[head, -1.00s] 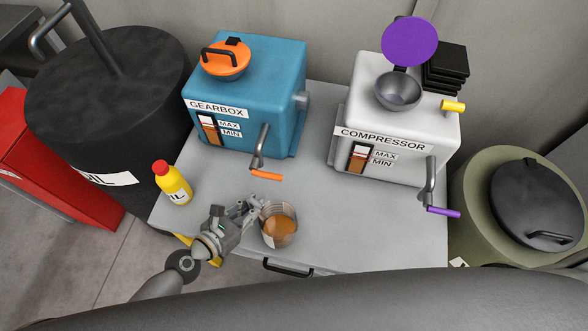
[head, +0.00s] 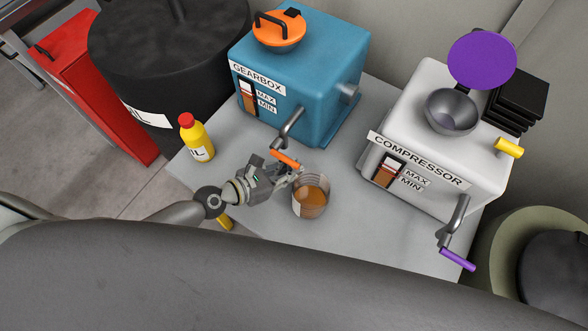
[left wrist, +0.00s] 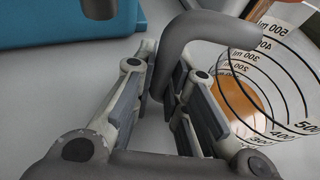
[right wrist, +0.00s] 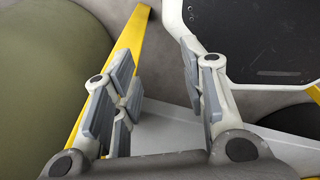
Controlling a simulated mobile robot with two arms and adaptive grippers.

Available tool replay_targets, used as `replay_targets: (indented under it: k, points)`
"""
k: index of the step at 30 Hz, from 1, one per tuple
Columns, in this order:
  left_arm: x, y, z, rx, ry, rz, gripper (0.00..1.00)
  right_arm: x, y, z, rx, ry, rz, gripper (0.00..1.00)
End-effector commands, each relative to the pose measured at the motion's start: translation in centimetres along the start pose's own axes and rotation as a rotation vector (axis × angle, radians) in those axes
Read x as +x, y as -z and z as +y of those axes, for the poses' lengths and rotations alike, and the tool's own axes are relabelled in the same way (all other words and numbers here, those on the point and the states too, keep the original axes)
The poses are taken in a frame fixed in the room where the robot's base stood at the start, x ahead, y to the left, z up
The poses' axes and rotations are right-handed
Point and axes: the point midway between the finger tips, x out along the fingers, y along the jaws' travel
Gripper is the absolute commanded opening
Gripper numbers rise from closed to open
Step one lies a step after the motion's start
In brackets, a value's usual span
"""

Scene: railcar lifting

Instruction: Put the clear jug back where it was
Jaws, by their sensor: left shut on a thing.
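The clear jug (head: 311,195), with brown liquid in its lower part, is upright over the grey cabinet top, in front of the blue gearbox. I cannot tell whether its base touches the surface. My left gripper (head: 287,178) is shut on the jug's handle from the left side. In the left wrist view the grey handle (left wrist: 184,60) passes between the fingers, and the jug's marked wall (left wrist: 270,75) shows at right. My right gripper (right wrist: 158,75) is open and empty in the right wrist view; it does not show in the head view.
The gearbox (head: 300,80), with its orange crank (head: 286,158), stands just behind the jug. A yellow oil bottle (head: 198,142) stands to the left. The white compressor (head: 430,150), with its purple lid (head: 482,60) raised, stands at right. The cabinet top (head: 345,225) between is clear.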

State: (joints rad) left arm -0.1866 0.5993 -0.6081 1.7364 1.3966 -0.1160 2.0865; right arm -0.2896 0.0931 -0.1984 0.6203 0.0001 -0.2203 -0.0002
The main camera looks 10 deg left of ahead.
Motion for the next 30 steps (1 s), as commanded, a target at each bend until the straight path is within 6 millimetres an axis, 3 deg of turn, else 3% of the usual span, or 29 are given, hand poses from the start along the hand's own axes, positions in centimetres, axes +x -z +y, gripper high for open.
replay_targets:
  k: [7,8,12,24,30]
  points:
    - [0.2,0.3,0.0,-0.001,0.0,-0.001,0.0,0.3,-1.4,-1.5,0.006,0.018,-0.016,0.4]
    - [0.1,0.2,0.0,0.0,0.0,0.0,0.17,0.1,-1.3,-1.7,0.007,0.02,-0.016,0.4]
    - [0.1,0.2,0.0,0.0,0.0,0.0,0.35,0.1,-0.9,-1.9,0.008,0.022,-0.011,0.4]
    - [-0.1,-0.3,0.0,0.001,0.0,0.0,0.35,-0.3,-0.6,-1.5,0.005,0.018,-0.007,0.4]
    - [-3.4,0.2,-0.1,0.002,0.002,0.004,0.35,0.4,-0.7,-1.0,0.002,0.012,-0.007,0.4]
